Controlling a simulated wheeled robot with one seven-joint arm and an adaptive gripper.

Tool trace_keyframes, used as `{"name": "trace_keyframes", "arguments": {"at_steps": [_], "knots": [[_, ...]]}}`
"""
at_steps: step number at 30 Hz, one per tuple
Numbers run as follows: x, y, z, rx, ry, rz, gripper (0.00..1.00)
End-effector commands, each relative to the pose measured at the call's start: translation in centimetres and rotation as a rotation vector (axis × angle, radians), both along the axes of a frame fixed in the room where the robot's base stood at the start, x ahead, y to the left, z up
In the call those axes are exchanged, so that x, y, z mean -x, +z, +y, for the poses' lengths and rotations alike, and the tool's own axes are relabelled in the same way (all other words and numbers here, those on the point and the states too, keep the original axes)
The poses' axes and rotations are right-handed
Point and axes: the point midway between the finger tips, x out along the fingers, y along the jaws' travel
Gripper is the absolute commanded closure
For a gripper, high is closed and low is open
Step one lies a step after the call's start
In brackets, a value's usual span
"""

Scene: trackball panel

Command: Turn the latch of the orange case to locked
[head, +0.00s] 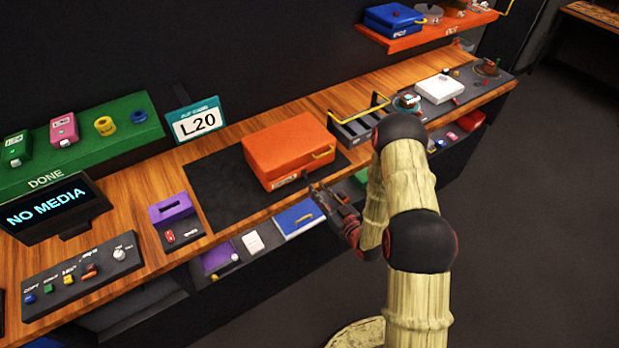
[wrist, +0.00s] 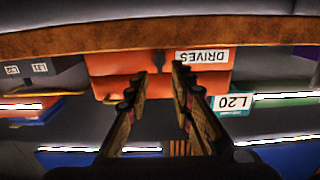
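The orange case (head: 288,148) sits closed on a dark mat on the wooden counter. My gripper (head: 318,190) is in front of the case near the counter edge. In the wrist view, my gripper (wrist: 160,72) is open and empty, its fingertips either side of the latch's line; contact is unclear.
The counter's front edge (wrist: 60,42) crosses the wrist view close to the fingers. Below the counter, a blue-lidded box (head: 298,218) lies on a lower shelf near my gripper. An L20 sign (head: 197,121) stands behind left.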

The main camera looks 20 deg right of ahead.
Motion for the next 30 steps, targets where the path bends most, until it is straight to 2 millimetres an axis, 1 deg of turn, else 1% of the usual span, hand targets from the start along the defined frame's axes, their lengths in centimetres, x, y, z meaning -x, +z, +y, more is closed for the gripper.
{"name": "trace_keyframes", "arguments": {"at_steps": [2,5,12,18,23,30], "knots": [[-0.2,0.6,0.0,-0.004,-0.003,-0.023,0.77],[-0.9,0.8,0.2,-0.002,-0.003,-0.030,0.77],[-4.3,0.7,1.4,-0.001,-0.001,-0.028,0.77],[-6.6,0.7,2.1,-0.002,-0.003,-0.028,0.77],[-7.4,0.7,2.3,-0.003,-0.004,-0.025,0.77],[-7.4,0.7,2.3,-0.003,-0.004,-0.024,0.77]]}}
